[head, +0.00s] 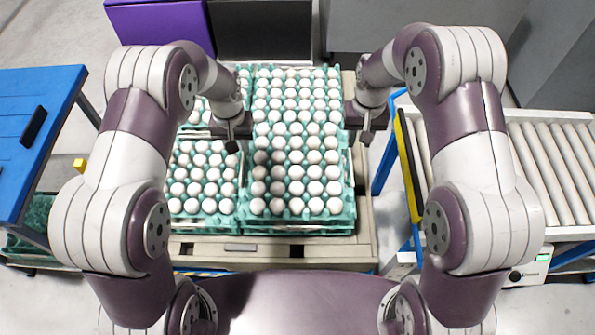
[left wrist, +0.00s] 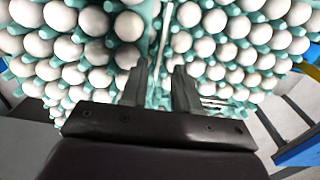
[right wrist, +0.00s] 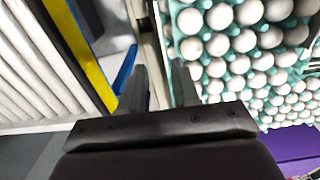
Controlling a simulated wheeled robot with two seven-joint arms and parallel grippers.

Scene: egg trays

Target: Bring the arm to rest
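My left gripper (head: 231,143) hangs at the line between the left egg tray and the taller right egg stack. In the left wrist view its fingers (left wrist: 160,85) are apart with nothing between them, and eggs on teal trays lie beyond. My right gripper (head: 362,133) is beside the right edge of the right egg stack. In the right wrist view its fingers (right wrist: 158,85) are apart and empty, near the tray's edge. The right teal tray stack (head: 300,228) is full of white eggs. The left teal tray (head: 200,214) also holds eggs and is partly hidden by my left arm.
The trays stand on a beige pallet (head: 240,249). A roller conveyor (head: 560,170) with a yellow and black edge is at the right. A blue table (head: 30,110) is at the left. Purple (head: 160,27) and black (head: 262,30) boxes are behind the trays.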

